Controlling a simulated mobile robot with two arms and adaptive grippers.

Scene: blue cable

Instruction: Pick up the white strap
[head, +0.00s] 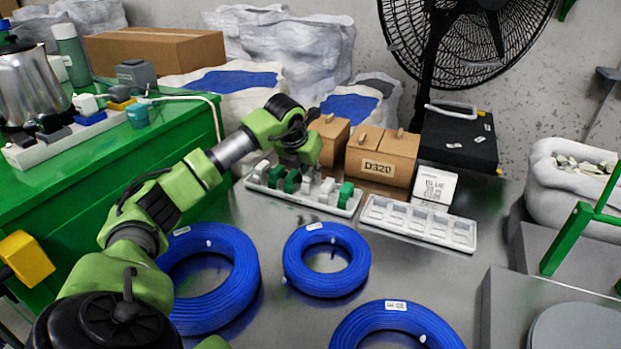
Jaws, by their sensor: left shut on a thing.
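A long white tray (300,194) on the metal table holds a row of small white and green straps. White straps show at the tray's left end (262,168) and right of the middle (326,188). Green straps (291,181) stand between them, and another (345,194) stands at the right end. My left gripper (307,168) points down over the middle of the tray. It is shut on a white strap (306,184), mostly hidden beneath it, low in the row. My right gripper is not in view.
Blue cable coils (326,260) lie in front of the tray. An empty compartment tray (418,222) is to its right. Cardboard boxes (380,158) stand close behind. A green cabinet (110,165) is at left, and a green frame (567,240) is at right.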

